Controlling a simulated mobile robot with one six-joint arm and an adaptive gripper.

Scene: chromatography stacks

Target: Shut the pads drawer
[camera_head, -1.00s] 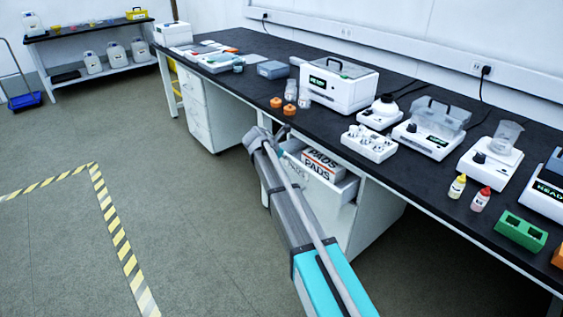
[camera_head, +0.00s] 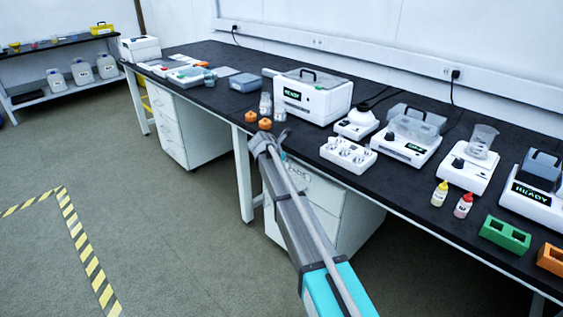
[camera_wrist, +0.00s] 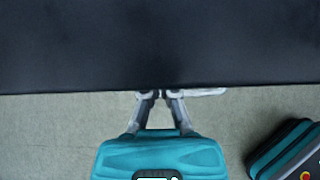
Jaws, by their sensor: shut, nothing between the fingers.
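The pads drawer (camera_head: 318,190) is the top drawer of the white cabinet under the black bench, partly behind my arm in the head view. Its front carries a faint label, and its inside no longer shows. It looks pushed in or nearly so; I cannot tell whether it is fully flush. In the wrist view my gripper (camera_wrist: 160,94) is shut and empty, its fingertips at the bench edge. A thin white strip (camera_wrist: 208,92) shows beside the fingertips along that edge, likely the drawer front. Contact is unclear. In the head view the fingers are largely hidden by my arm.
The black bench top (camera_head: 221,98) overhangs the cabinet. A white rack (camera_head: 348,156) and several instruments stand farther right. The floor (camera_head: 170,230) in front is clear.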

